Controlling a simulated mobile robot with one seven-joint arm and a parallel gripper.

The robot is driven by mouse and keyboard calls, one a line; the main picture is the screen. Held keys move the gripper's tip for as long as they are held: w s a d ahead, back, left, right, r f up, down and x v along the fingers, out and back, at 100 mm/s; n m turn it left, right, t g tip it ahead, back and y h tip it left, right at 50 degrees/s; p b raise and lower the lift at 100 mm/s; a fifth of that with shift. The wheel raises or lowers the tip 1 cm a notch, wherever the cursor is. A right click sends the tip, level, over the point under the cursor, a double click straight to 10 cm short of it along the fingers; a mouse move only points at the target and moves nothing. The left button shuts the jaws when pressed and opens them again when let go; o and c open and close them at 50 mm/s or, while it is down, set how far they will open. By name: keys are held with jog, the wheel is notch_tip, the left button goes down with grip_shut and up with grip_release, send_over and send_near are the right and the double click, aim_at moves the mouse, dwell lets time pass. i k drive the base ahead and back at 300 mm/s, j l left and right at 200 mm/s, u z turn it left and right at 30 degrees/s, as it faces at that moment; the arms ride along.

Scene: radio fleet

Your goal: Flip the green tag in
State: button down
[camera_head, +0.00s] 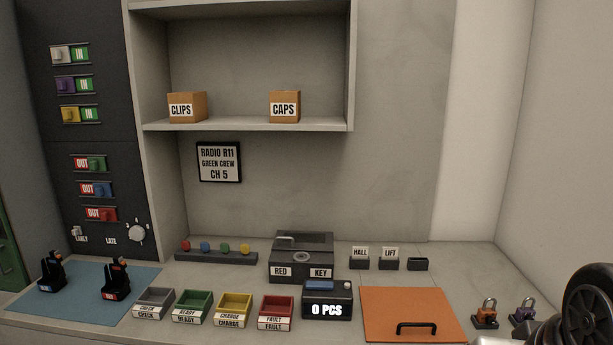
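The green tag (96,164) sits at the right of its slot on the dark board at the left, with a red OUT label showing beside it on the left. The blue tag (102,189) and red tag (107,214) below it also show OUT. The white tag (60,54), purple tag (65,84) and yellow tag (68,114) above sit at the left of their slots, with green IN labels showing. My gripper's fingers are not in view; a dark rounded part, probably of my arm, shows at the lower right.
Below the board, two black radios (115,280) stand on a blue mat (150,276). A dial (137,233) is low on the board. Several small labelled bins, including a green bin (193,304), line the counter's front. An orange panel (400,303) and padlocks (485,314) are at the right.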

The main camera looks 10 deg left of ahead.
aim_at(98, 163)
jog(key=u, duration=1.85)
